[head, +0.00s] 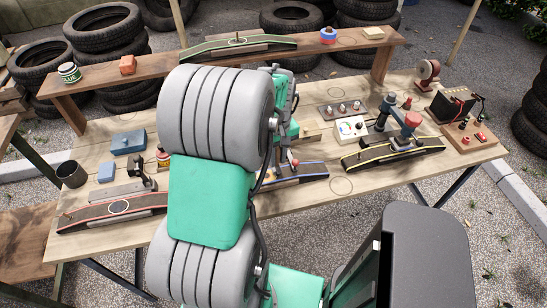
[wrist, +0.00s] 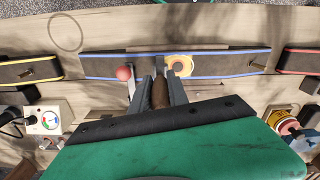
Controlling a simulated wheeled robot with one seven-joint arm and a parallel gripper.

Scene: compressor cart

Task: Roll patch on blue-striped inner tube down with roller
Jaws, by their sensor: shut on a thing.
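The blue-striped inner tube (wrist: 110,65) runs across the upper part of the wrist view, dark with blue edges. In the head view its right part (head: 312,171) shows beside my arm, which hides the rest. A round cream-and-orange patch (wrist: 181,65) lies on the tube. My gripper (wrist: 161,92) is shut on the brown handle of the roller (wrist: 160,94), just in front of the tube and left of the patch in the wrist view. Whether the roller's wheel touches the patch is hidden by the fingers. In the head view my arm hides the gripper.
A red-knobbed lever (wrist: 124,73) stands close beside my gripper. A yellow-striped tube (head: 378,157) and a red-striped tube (head: 90,217) lie either side. A raised shelf (head: 210,68) spans the back.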

